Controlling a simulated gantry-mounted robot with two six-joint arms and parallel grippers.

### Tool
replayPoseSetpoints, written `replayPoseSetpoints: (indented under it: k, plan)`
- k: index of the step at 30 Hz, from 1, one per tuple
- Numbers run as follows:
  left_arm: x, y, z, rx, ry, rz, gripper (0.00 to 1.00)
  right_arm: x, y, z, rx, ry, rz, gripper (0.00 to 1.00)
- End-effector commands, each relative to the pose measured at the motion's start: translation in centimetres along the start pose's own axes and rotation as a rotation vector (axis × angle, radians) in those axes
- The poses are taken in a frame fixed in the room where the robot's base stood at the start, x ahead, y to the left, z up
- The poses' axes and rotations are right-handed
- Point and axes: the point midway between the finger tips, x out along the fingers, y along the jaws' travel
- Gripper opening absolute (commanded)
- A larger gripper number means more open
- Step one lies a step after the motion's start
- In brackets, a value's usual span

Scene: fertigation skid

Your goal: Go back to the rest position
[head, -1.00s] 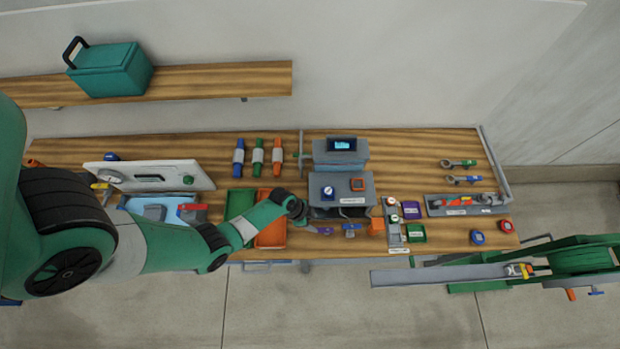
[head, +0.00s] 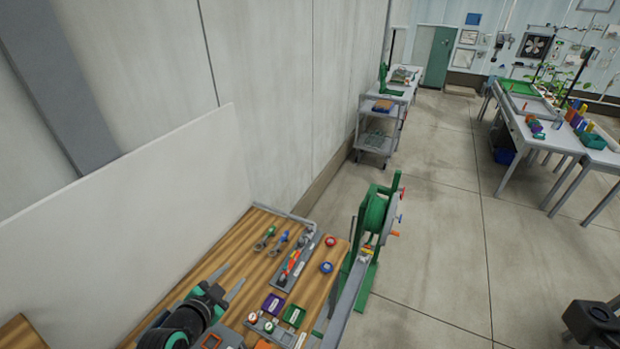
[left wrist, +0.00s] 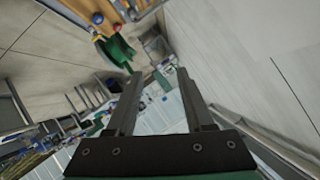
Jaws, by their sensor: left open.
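My left gripper (head: 235,273) is at the lower left of the head view, above the wooden bench. Its two grey fingers are apart with nothing between them. In the left wrist view the fingers (left wrist: 160,73) are also spread and empty, with floor and wall beyond. No fingers of my right gripper show in either view.
The wooden bench (head: 238,245) carries a grey tray (head: 297,262), purple (head: 273,304) and green (head: 293,316) boxes, and two valves. A green reel (head: 374,216) stands off its right end. A dark object (head: 594,322) is at the lower right. Open floor lies between.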

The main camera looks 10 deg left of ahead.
Motion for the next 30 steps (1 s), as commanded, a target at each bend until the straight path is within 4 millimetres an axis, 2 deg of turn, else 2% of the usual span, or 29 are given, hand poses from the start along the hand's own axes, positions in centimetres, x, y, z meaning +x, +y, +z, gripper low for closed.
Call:
replayPoseSetpoints:
  k: [1,3,5,6,8,9,11,12,14,15,18,21,22,25,30]
  plan:
    - [-1.0,-1.9,-4.2,0.015,0.073,-0.05,0.53,0.0,0.0,0.0,0.0,0.0,0.0,0.5]
    - [-2.9,-4.4,-9.7,0.02,0.172,-0.12,0.53,0.0,0.0,0.0,0.0,0.0,0.0,0.5]
    - [-5.2,-6.3,-14.2,0.017,0.262,-0.178,0.53,0.0,0.0,0.0,0.0,0.0,0.0,0.5]
    - [-6.9,-7.5,-17.1,0.011,0.323,-0.218,0.53,0.0,0.0,0.0,0.0,0.0,0.0,0.5]
    - [-10.0,-9.0,-21.3,-0.004,0.42,-0.273,0.53,0.0,0.0,0.0,0.0,0.0,0.0,0.5]
    - [-12.2,-10.0,-23.8,-0.017,0.486,-0.31,0.53,0.0,0.0,0.0,0.0,0.0,0.0,0.5]
    - [-16.1,-11.3,-27.4,-0.045,0.591,-0.361,0.53,0.0,0.0,0.0,0.0,0.0,0.0,0.5]
    - [-18.8,-12.1,-29.5,-0.067,0.662,-0.394,0.53,0.0,0.0,0.0,0.0,0.0,0.0,0.5]
    - [-23.3,-13.0,-32.3,-0.107,0.775,-0.44,0.53,0.0,0.0,0.0,0.0,0.0,0.0,0.5]
    - [-26.5,-13.6,-33.7,-0.137,0.851,-0.468,0.53,0.0,0.0,0.0,0.0,0.0,0.0,0.5]
    - [-33.9,-14.7,-35.8,-0.228,1.034,-0.522,0.53,0.0,0.0,0.0,0.0,0.0,0.0,0.5]
    - [-39.6,-15.1,-35.6,-0.339,1.186,-0.539,0.53,0.0,0.0,0.0,0.0,0.0,0.0,0.5]
    - [-40.8,-15.2,-35.4,-0.381,1.223,-0.53,0.53,0.0,0.0,0.0,0.0,0.0,0.0,0.5]
    - [-40.9,-15.4,-35.3,-0.484,1.261,-0.471,0.53,0.0,0.0,0.0,0.0,0.0,0.0,0.5]
    - [-40.8,-15.4,-35.3,-0.515,1.269,-0.447,0.53,0.0,0.0,0.0,0.0,0.0,0.0,0.5]
